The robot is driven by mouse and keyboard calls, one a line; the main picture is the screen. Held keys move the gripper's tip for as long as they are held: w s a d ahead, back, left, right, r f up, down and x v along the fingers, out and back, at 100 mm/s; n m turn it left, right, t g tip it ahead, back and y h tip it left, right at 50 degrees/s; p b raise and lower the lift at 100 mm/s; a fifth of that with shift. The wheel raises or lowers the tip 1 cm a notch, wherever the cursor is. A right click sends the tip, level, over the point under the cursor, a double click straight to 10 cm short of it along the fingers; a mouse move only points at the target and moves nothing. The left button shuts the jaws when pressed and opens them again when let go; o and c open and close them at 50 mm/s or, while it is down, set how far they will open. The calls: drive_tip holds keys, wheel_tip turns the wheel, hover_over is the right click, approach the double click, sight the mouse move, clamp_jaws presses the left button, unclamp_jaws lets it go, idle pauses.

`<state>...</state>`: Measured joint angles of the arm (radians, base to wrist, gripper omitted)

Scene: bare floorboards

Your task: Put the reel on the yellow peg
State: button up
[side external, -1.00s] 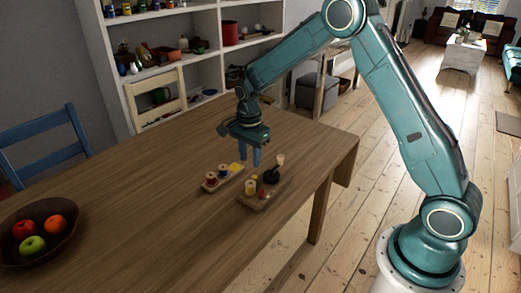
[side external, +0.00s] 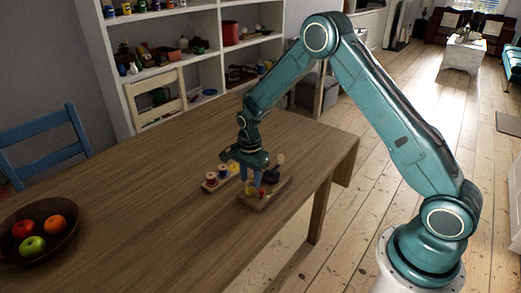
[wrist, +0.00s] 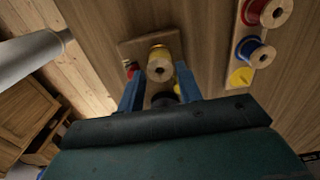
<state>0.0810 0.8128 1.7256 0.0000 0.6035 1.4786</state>
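The yellow reel (wrist: 160,66), with a pale wooden end, stands on a small wooden tray (wrist: 130,47). My gripper (wrist: 158,78) is low over this tray, its two blue fingers apart, one on each side of the reel. I cannot tell whether they touch it. In the side view my gripper (side external: 250,184) hides most of the reel. The peg board (side external: 208,188) lies to the left of the tray. It carries a red reel (side external: 211,178), a blue reel (side external: 223,172) and a yellow spot (wrist: 240,77), the yellow peg's place, with no reel on it.
A dark pot-like item (side external: 271,175) with a pale handle and small red and yellow pieces share the tray. A fruit bowl (side external: 70,240) stands at the table's near left. Chairs and shelves are behind the table. The middle of the table is clear.

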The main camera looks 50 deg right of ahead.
sight(250, 184)
drive_tip(key=shift+f, duration=1.6)
drive_tip(key=c, duration=0.7)
drive_tip(key=shift+r, duration=0.1)
wheel_tip(250, 184, up, 20)
drive_tip(key=shift+f, duration=0.1)
